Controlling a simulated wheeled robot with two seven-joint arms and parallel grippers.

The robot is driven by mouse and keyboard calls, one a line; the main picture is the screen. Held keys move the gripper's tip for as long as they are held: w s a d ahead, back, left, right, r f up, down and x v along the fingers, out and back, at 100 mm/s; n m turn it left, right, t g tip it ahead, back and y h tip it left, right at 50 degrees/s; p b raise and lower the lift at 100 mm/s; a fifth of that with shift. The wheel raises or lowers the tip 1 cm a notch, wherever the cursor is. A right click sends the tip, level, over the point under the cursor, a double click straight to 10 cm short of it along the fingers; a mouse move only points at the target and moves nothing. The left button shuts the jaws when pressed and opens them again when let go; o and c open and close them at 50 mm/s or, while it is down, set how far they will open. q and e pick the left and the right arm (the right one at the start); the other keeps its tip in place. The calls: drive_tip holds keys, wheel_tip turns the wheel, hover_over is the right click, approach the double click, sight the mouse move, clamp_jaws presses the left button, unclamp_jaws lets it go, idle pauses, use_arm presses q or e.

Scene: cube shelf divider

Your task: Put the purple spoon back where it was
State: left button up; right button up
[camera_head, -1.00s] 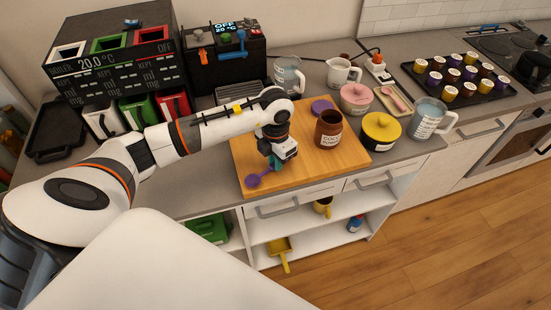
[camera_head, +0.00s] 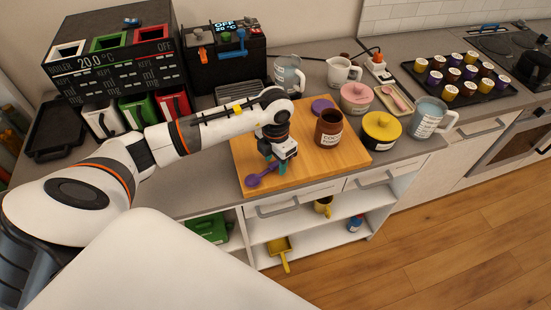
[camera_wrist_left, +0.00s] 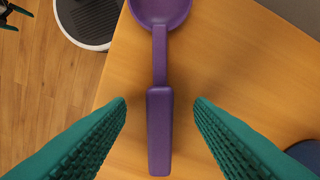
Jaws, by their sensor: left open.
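The purple spoon (camera_head: 262,177) lies on the wooden board (camera_head: 345,155) near its front left edge. In the left wrist view its handle (camera_wrist_left: 159,130) lies between my two green fingers, with a gap on each side, and its bowl is at the top. My left gripper (camera_head: 275,171) is open above the spoon's handle and holds nothing. The left gripper (camera_wrist_left: 160,108) also shows in the wrist view. A brown cocoa jar (camera_head: 328,129), open at the top, stands on the board, with a purple lid (camera_head: 320,106) behind it.
A tray (camera_head: 392,97) holds a pink spoon (camera_head: 397,101). A dark tray of capsules (camera_head: 490,88) is farther right.

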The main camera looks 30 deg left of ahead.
sight(276, 163)
use_arm(q)
drive_tip(key=shift+r, duration=3.75)
